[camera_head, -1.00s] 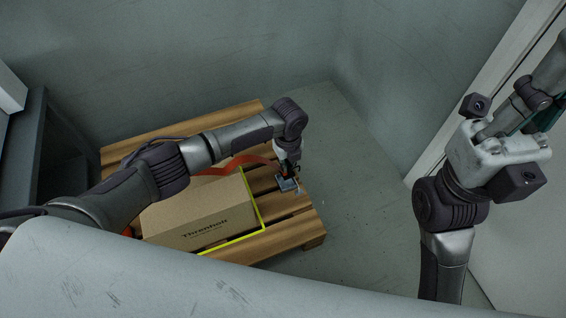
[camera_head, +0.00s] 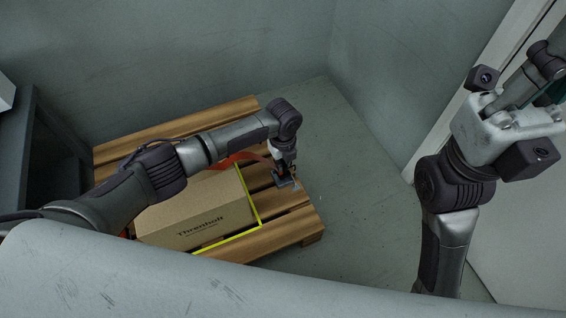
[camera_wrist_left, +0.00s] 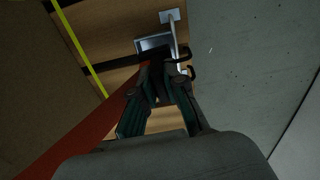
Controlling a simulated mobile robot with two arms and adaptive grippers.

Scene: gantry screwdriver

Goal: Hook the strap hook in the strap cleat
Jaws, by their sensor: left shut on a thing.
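A red strap shows behind my left arm in the head view (camera_head: 242,159) and runs up from the lower left in the left wrist view (camera_wrist_left: 85,133). My left gripper (camera_wrist_left: 158,82) is shut on the strap's end. A dark hook (camera_wrist_left: 187,70) sticks out at the right of its fingertips. The grey metal strap cleat (camera_wrist_left: 152,44) is at the pallet's edge, just beyond the fingertips. In the head view, my left gripper (camera_head: 283,172) points down over the cleat (camera_head: 287,183). Whether hook and cleat touch is unclear. My right gripper (camera_head: 548,95) is raised at the right edge, partly cut off.
A cardboard box (camera_head: 195,212) with a yellow-green edge line stands on a wooden pallet (camera_head: 262,236). Bare floor (camera_head: 350,190) lies right of the pallet. Walls close in behind it, and a dark bench (camera_head: 45,150) stands at the left.

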